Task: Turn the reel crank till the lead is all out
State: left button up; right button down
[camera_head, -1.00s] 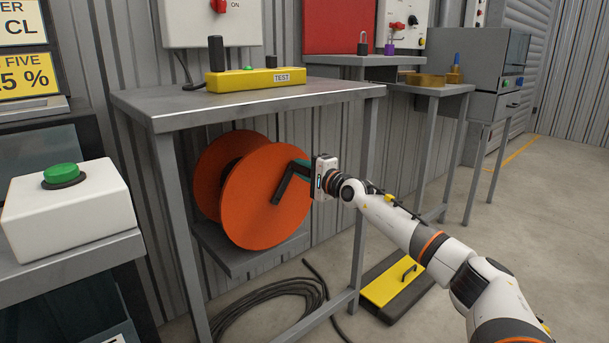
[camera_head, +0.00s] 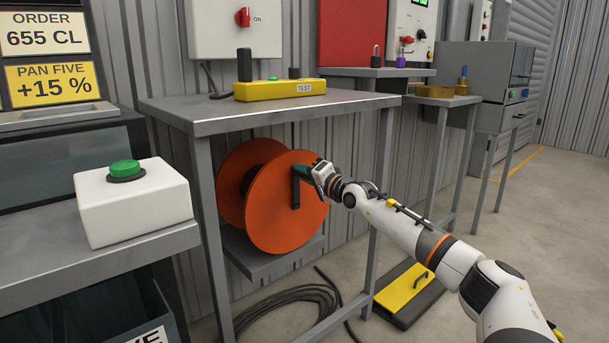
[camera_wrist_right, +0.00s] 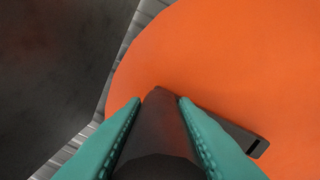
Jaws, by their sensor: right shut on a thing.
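The orange reel (camera_head: 280,218) stands on a low grey shelf under the table in the head view. Its dark crank arm (camera_head: 296,190) lies across the front disc, pointing down from the handle. My right gripper (camera_head: 309,171) is shut on the crank handle at the upper right of the disc. The right wrist view shows the dark handle (camera_wrist_right: 160,125) between the teal fingers, with the orange disc (camera_wrist_right: 220,60) behind. A black lead (camera_head: 285,297) lies in loops on the floor below the reel. The reel's drum is mostly hidden between its discs. My left gripper is not in view.
The grey table (camera_head: 215,119) above the reel carries a yellow test box (camera_head: 280,89). Its front leg (camera_head: 378,220) stands near my right arm. A white box with a green button (camera_head: 125,170) is at left. A yellow-topped pedal (camera_head: 405,287) lies on the floor.

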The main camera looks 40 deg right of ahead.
jog(key=shift+a+f, duration=0.25)
jog(key=shift+f, duration=0.1)
jog(key=c, duration=1.5)
grip_release()
jog(key=o, duration=0.3)
jog(key=shift+o, duration=0.2)
jog(key=shift+r, duration=0.2)
jog(key=shift+d, duration=0.1)
